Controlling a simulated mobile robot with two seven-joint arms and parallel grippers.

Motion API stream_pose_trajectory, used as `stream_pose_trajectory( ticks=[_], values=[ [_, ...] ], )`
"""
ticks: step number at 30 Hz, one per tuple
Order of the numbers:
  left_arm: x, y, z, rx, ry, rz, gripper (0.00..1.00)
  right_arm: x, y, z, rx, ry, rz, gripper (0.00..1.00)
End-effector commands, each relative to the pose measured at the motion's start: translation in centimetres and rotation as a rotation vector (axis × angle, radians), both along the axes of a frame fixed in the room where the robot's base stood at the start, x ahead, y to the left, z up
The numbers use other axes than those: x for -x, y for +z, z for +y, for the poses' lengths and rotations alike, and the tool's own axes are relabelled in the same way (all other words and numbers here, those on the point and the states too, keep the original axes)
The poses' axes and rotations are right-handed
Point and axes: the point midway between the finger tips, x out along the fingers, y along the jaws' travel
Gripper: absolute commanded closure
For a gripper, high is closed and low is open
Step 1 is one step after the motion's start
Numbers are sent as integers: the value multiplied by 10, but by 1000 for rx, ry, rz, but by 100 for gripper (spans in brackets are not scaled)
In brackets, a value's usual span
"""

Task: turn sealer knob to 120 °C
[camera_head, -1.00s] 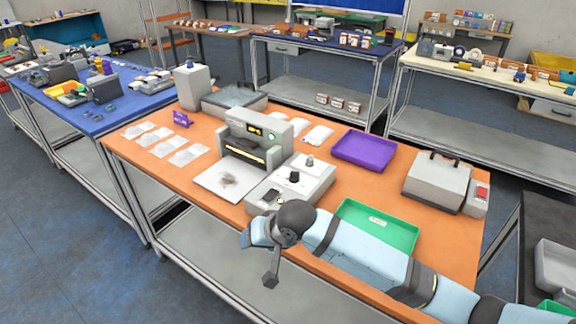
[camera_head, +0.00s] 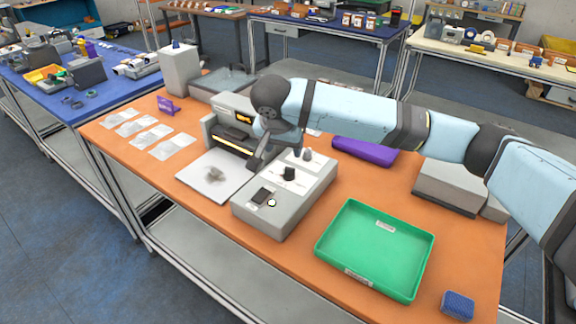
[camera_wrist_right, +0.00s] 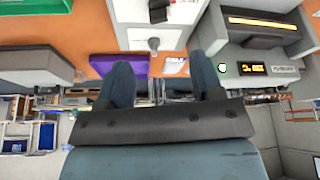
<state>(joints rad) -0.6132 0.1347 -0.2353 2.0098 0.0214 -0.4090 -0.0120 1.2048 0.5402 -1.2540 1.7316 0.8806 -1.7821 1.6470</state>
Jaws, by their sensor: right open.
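The sealer (camera_head: 232,112) stands on the orange table with its slot lit orange; it shows at the right of the right wrist view (camera_wrist_right: 291,52). A pale control box (camera_head: 262,220) in front of it carries a black knob (camera_head: 289,174) and a smaller grey knob (camera_head: 307,154). The right wrist view shows the black knob (camera_wrist_right: 158,11) and grey knob (camera_wrist_right: 153,44). The knob's setting is too small to read. My right gripper (camera_head: 262,152) hangs between sealer and control box, fingers apart and empty; both fingers show in its wrist view (camera_wrist_right: 163,80). My left gripper is out of view.
A green tray (camera_head: 322,250) lies right of the control box, with a blue block (camera_head: 458,305) near it. A purple tray (camera_head: 365,152) is partly behind my right arm. White sachets (camera_head: 170,147) lie at left. A grey box machine (camera_head: 445,188) stands at right.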

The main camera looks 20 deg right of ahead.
Motion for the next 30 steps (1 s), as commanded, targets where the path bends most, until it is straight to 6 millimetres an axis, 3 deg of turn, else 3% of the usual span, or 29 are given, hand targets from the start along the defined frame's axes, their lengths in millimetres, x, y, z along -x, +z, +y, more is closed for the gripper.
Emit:
stream_pose_trajectory(
  ticks=[9,15,28,30],
  values=[
    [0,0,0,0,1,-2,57,-21,-63,-15,0,0,1,40],
    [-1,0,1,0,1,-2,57,-30,-88,-20,-1,2,1,40],
    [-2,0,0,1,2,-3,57,-33,-97,-22,-2,3,0,40],
    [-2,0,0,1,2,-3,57,-33,-97,-22,-2,3,0,56]
  ],
)
